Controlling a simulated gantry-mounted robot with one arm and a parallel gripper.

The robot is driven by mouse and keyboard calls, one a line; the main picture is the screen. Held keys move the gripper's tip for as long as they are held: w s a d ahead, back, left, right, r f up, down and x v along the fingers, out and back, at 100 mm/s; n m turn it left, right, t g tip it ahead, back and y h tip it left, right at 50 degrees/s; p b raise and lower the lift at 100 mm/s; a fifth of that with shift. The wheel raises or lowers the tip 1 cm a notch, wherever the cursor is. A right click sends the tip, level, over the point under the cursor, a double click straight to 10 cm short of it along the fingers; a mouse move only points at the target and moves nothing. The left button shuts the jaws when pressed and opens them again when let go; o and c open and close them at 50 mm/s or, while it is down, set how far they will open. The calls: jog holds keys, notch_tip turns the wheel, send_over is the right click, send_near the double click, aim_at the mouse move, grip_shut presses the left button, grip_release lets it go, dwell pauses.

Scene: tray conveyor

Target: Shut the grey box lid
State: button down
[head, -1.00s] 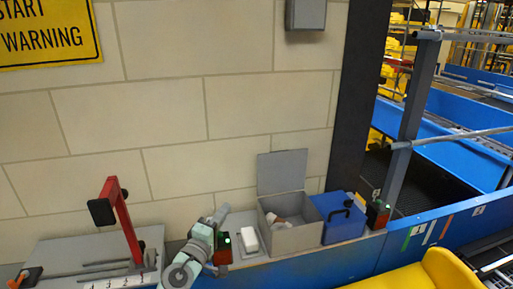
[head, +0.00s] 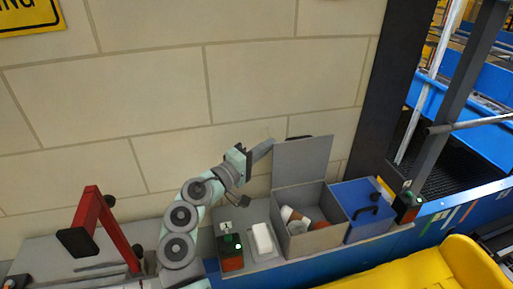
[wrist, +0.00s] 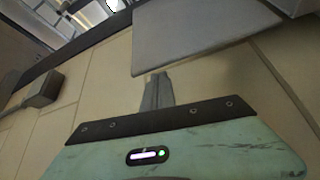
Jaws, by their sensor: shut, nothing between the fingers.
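The grey box (head: 312,243) stands on the ledge by the wall, with a few white and brown items inside. Its grey lid (head: 303,165) stands open and upright at the back of the box. In the wrist view the lid (wrist: 195,35) is a flat grey panel above my fingers. My gripper (head: 264,148) is shut and empty at the upper left edge of the lid.
A blue box (head: 362,221) with a black handle stands right of the grey box. A white block (head: 262,240) and a red-black button unit (head: 231,255) are on its left. A red frame (head: 115,235) stands farther left. The wall is close behind.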

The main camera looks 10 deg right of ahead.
jog(key=x, duration=0.3)
jog(key=shift+w+d+p, duration=0.25)
jog(key=shift+d+p, duration=0.05)
jog(key=shift+s+b, duration=0.1)
jog(key=shift+b, duration=0.2)
